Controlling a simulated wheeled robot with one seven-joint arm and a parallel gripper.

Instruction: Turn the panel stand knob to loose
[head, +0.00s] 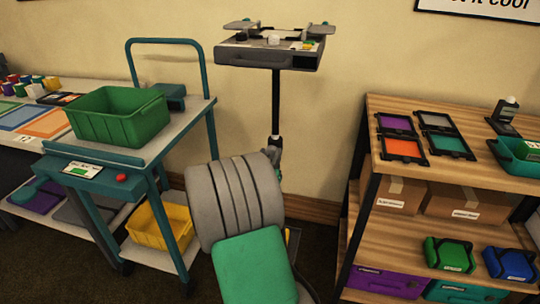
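The panel stand (270,54) is in the middle of the head view: a grey box-like top on a dark upright pole (276,98). A dark collar (274,141) sits low on the pole. No loose or tight marking is readable. My grey and green arm rises in front of the pole's lower part and hides it. My gripper's fingers cannot be made out.
A teal cart with a green bin (118,116) and a yellow bin (160,226) stands left. A wooden shelf (440,184) with framed panels, boxes and cases stands right. A table with colored items (40,122) is far left. Floor shows between cart and shelf.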

